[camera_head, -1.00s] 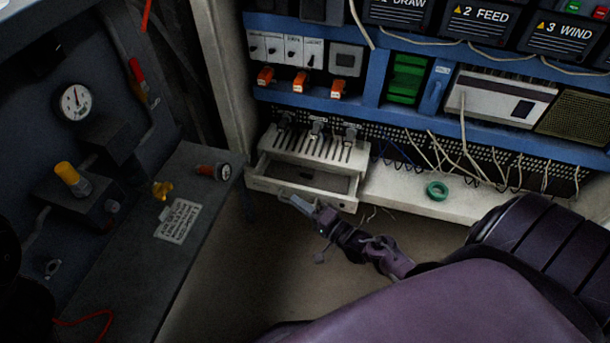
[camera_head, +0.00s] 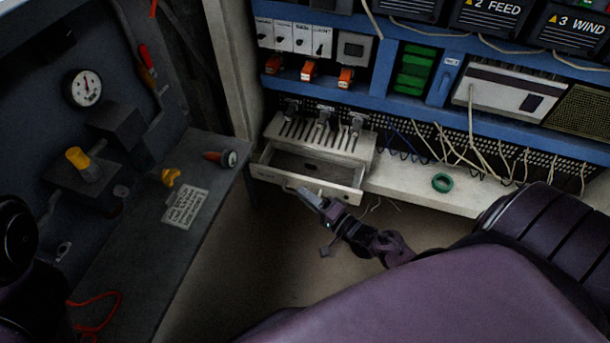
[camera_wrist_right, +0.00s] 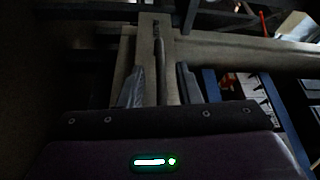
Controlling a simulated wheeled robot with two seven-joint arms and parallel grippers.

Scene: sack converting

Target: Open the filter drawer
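The filter drawer (camera_head: 305,182) is a pale tray low in the cabinet, pulled part way out of its slotted housing (camera_head: 320,140); its open inside shows. My right gripper (camera_head: 308,192) is at the drawer's front face, near the middle. In the right wrist view the two fingers (camera_wrist_right: 160,85) stand apart, one on each side of a thin bar handle (camera_wrist_right: 160,62) on the drawer front (camera_wrist_right: 150,30). Gaps show between the bar and both fingers. My left gripper is not in view.
A grey bench (camera_head: 215,165) with a gauge (camera_head: 84,88), a yellow knob (camera_head: 82,160) and a red cord (camera_head: 100,310) stands on the left. A green ring (camera_head: 442,183) lies on the pale ledge right of the drawer. Loose wires hang above it. Floor below the drawer looks clear.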

